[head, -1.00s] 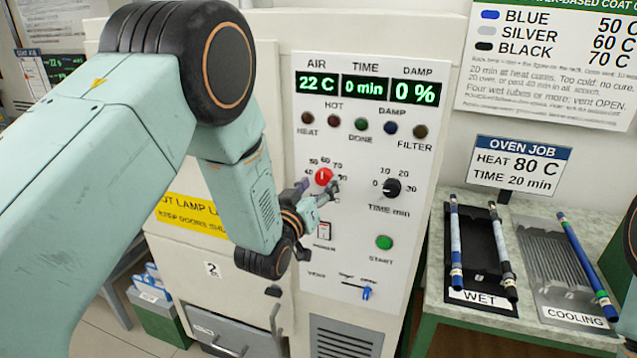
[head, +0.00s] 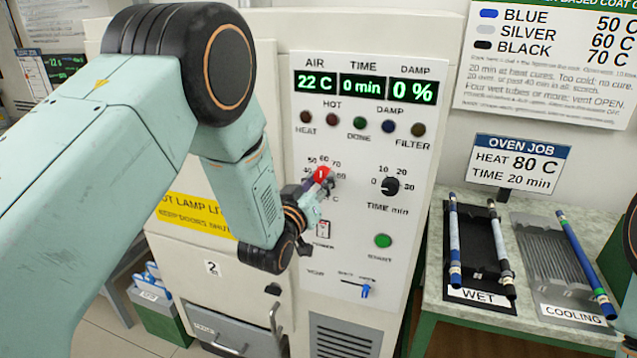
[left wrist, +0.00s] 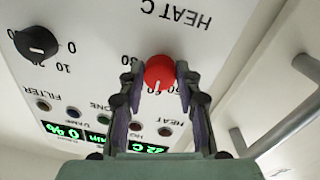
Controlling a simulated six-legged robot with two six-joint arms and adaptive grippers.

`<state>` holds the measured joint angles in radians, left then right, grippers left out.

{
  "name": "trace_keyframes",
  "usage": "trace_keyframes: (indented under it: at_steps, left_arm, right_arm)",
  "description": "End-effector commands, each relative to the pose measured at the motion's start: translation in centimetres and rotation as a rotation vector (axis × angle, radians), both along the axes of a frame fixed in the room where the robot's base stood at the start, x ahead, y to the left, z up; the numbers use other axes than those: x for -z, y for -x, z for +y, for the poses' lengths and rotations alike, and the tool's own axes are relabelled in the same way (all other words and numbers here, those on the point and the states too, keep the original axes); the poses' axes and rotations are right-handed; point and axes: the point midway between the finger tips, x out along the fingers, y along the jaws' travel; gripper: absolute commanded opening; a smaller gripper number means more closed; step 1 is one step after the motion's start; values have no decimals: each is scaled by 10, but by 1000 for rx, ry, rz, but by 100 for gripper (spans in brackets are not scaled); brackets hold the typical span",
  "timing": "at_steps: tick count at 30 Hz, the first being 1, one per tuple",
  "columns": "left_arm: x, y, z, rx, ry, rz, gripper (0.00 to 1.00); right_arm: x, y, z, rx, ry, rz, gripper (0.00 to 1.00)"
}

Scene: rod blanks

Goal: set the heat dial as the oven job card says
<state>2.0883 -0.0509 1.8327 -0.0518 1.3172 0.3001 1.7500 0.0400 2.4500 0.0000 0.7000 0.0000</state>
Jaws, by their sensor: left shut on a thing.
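The red heat dial (head: 321,174) is on the oven's white control panel. My left gripper (head: 317,183) is shut on it. In the left wrist view the two fingers (left wrist: 160,80) stand on either side of the red dial (left wrist: 160,70), touching it. Its white mark points toward the 60 there, as far as I can see; the fingers hide part of the scale. The oven job card (head: 519,165) reads HEAT 80 C and TIME 20 min. My right gripper is not in view.
The black time dial (head: 390,186) and green start button (head: 383,241) are close by on the right. The display (head: 365,87) reads 22 C, 0 min, 0 %. A bench at right holds the WET rack (head: 484,297) and COOLING rack (head: 572,315) with rods.

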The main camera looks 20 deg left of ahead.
Motion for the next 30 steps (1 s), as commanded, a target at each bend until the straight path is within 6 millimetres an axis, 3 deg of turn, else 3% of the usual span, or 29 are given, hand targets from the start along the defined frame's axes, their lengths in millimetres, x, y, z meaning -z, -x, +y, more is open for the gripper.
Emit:
trace_keyframes:
  at_steps: [14, 30]
  left_arm:
    - [0, 0, 0, 0, -80, -3, 2]
    - [-1, -1, 2, -1, -547, -20, 2]
  right_arm:
    - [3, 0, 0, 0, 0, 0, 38]
    - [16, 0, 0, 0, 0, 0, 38]
